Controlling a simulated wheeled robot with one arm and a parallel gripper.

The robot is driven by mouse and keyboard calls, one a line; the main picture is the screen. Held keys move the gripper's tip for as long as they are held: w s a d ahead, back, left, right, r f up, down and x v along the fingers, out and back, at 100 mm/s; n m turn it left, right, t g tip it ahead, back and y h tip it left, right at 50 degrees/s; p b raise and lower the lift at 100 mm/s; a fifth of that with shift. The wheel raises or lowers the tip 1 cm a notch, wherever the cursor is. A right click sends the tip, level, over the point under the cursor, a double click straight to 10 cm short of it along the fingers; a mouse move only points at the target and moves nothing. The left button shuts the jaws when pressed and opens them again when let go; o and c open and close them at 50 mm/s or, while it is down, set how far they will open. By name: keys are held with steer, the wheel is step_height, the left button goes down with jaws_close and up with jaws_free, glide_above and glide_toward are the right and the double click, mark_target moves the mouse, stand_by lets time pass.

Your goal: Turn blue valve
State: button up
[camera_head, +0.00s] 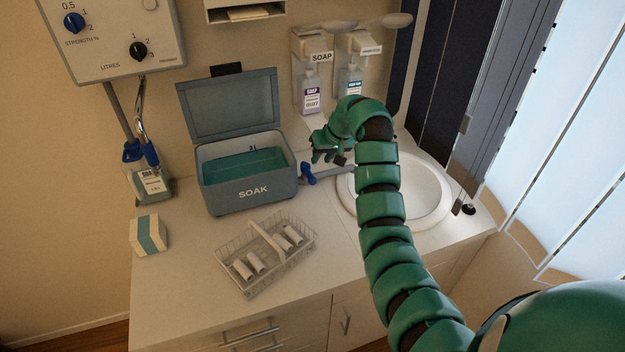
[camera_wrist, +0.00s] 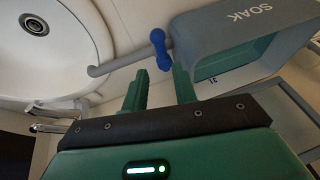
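A blue valve handle (camera_head: 308,174) sits at the right side of the grey SOAK box (camera_head: 250,191), between the box and the sink. In the wrist view the blue valve (camera_wrist: 160,48) is upright, beside the end of a grey pipe (camera_wrist: 118,62). My gripper (camera_head: 325,155) is above the counter, just up and right of the valve in the head view. In the wrist view its two green fingers (camera_wrist: 160,82) are apart with nothing between them. The valve shows just beyond the fingertips. I cannot tell if the right finger touches the box.
The round white sink (camera_head: 430,190) lies right of the valve. The box's lid (camera_head: 243,104) stands open, with teal liquid inside. A wire basket (camera_head: 265,255) with several white rolls is in front. Soap bottles (camera_head: 311,92) hang behind. Other blue parts (camera_head: 150,153) are at the far left.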

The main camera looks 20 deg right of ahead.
mark_target(311, 175)
steer(key=p+x, duration=0.3)
steer(key=x, duration=0.6)
steer(key=shift+w+a+f, duration=0.1)
steer(key=shift+w+f, duration=0.05)
steer(key=shift+f, duration=0.15)
jaws_close()
